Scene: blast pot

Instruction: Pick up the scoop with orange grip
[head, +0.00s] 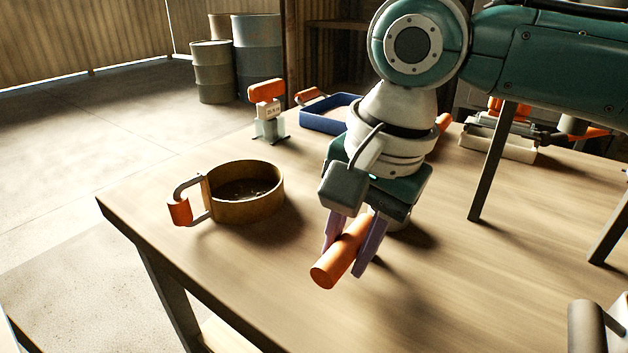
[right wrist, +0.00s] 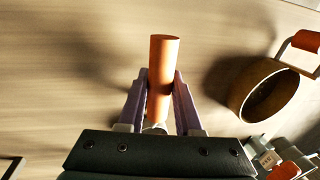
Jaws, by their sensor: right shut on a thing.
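My right gripper (head: 350,245) is shut on an orange cylindrical grip (head: 338,255), and holds it above the wooden table, apart from its own shadow. In the right wrist view the same orange grip (right wrist: 163,65) stands between the two purple fingers of the right gripper (right wrist: 162,85). The rest of the scoop is mostly hidden behind the gripper; only a small pale part shows below the grip in the wrist view. My left gripper is not in view.
A brown round pot (head: 245,205) with an orange-gripped handle stands on the table left of the gripper.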

